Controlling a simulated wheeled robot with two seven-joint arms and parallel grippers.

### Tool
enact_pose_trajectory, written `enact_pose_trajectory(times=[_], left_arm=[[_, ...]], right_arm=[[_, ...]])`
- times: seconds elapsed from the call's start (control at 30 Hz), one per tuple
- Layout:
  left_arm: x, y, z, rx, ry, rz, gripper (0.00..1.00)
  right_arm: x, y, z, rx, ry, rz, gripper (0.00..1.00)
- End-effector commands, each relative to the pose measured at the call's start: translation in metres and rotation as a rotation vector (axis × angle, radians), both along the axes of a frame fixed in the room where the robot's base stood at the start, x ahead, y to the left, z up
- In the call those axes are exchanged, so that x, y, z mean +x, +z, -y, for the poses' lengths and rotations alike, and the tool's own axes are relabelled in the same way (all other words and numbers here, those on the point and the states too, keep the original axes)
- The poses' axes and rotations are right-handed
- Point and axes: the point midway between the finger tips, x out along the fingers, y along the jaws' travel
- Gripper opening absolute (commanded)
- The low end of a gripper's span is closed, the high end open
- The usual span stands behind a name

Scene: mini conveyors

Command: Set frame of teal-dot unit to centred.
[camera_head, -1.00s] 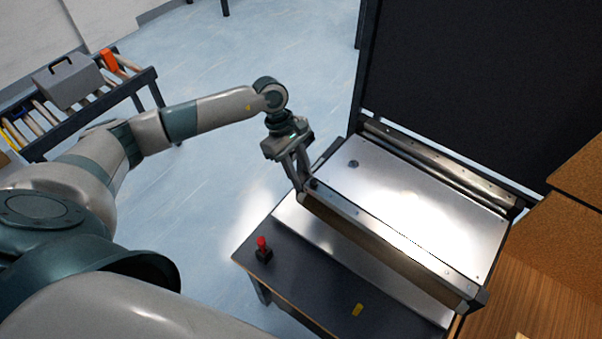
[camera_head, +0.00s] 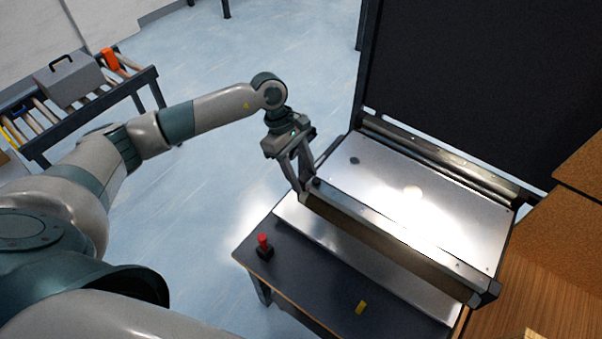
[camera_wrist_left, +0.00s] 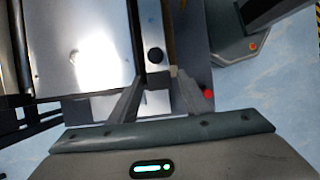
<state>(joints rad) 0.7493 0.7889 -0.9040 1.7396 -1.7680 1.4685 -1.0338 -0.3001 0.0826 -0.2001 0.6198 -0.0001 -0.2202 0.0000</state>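The unit is a low belt-type machine with a shiny flat top plate (camera_head: 375,180) and a long metal frame rail (camera_head: 400,235) along its near side. No teal dot can be made out; glare covers part of the plate. My left gripper (camera_head: 308,186) is at the left end of the near rail, pointing down. In the left wrist view its two fingers (camera_wrist_left: 158,78) sit on either side of the rail end (camera_wrist_left: 154,56), which has a black round knob, and appear closed on it. The contact is partly hidden. My right gripper is not in view.
A dark table (camera_head: 310,275) holds a red button (camera_head: 264,242) and a small yellow piece (camera_head: 361,307) in front of the unit. A tall dark panel (camera_head: 470,80) stands behind it. Brown boxes (camera_head: 575,220) are at right. A roller rack (camera_head: 90,108) stands far left.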

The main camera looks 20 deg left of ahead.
Motion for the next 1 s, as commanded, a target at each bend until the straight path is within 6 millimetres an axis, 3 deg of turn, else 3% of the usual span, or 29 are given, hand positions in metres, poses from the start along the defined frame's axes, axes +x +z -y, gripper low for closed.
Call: enact_pose_trajectory(times=[0.37,0.57,0.77,1.0], left_arm=[[0.0,0.001,-0.001,0.0,0.0,0.001,0.47],[0.002,0.011,-0.005,0.0,0.0,0.002,0.47],[0.005,0.036,-0.016,0.0,0.0,0.005,0.47],[0.008,0.08,-0.034,0.001,0.0,0.006,0.47]], right_arm=[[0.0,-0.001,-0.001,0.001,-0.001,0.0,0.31],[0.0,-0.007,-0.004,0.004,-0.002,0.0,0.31],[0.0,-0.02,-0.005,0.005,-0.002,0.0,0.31],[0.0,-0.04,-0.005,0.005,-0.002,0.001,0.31]])
